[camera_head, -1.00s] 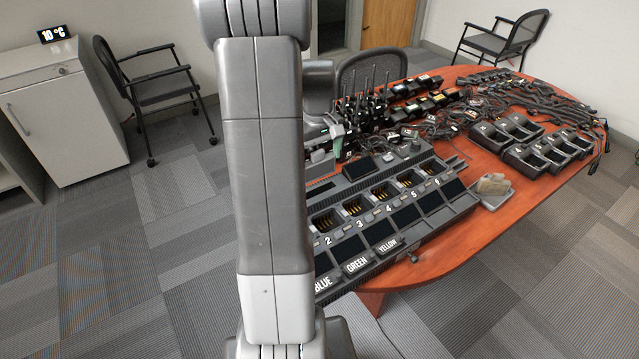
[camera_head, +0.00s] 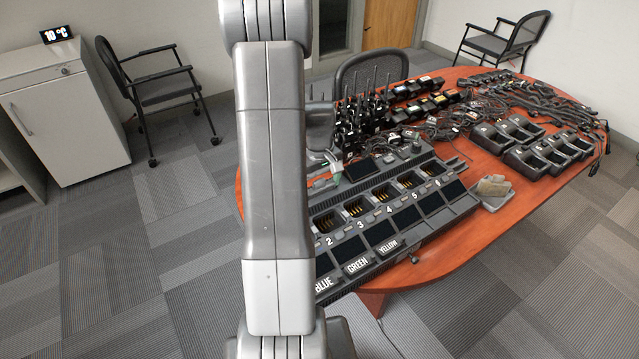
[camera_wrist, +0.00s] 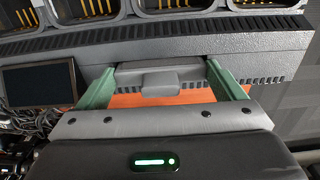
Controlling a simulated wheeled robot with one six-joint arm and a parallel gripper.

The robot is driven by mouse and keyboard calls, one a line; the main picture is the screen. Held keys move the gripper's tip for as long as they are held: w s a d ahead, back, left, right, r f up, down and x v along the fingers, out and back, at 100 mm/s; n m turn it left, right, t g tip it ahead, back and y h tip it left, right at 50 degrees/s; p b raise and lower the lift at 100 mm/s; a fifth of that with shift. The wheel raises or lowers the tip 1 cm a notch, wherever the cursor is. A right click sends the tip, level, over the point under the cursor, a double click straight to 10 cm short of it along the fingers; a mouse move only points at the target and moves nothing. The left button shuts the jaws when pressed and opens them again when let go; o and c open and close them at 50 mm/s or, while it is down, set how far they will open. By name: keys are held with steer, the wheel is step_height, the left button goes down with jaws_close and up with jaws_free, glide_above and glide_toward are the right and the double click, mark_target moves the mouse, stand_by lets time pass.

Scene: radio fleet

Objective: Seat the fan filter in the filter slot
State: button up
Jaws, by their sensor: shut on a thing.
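The fan filter (camera_wrist: 160,84) is a grey flat piece with a small raised tab, seen in the wrist view. My gripper (camera_wrist: 160,70) has green fingers closed on its left and right ends. The filter's far edge lies at the ribbed back side of the grey charger (camera_wrist: 225,45); I cannot tell whether they touch. The filter slot cannot be made out; the filter and charger edge cover that area. In the head view the charger (camera_head: 345,225) stands on the table, and my gripper (camera_head: 334,168) shows only partly beside my arm.
A dark display (camera_wrist: 40,84) sits left of the filter in the wrist view, with cables below it. Radios (camera_head: 362,125) with upright antennas stand behind the charger. Small chargers (camera_head: 520,140) and a tray (camera_head: 492,195) with a tan item lie to the right on the red-brown table (camera_head: 465,245).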

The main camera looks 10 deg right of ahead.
steer(key=shift+f, duration=0.2)
steer(key=o, duration=0.7)
steer(key=shift+s, duration=0.1)
step_height(320, 180, up, 13)
steer(key=shift+f, duration=0.2)
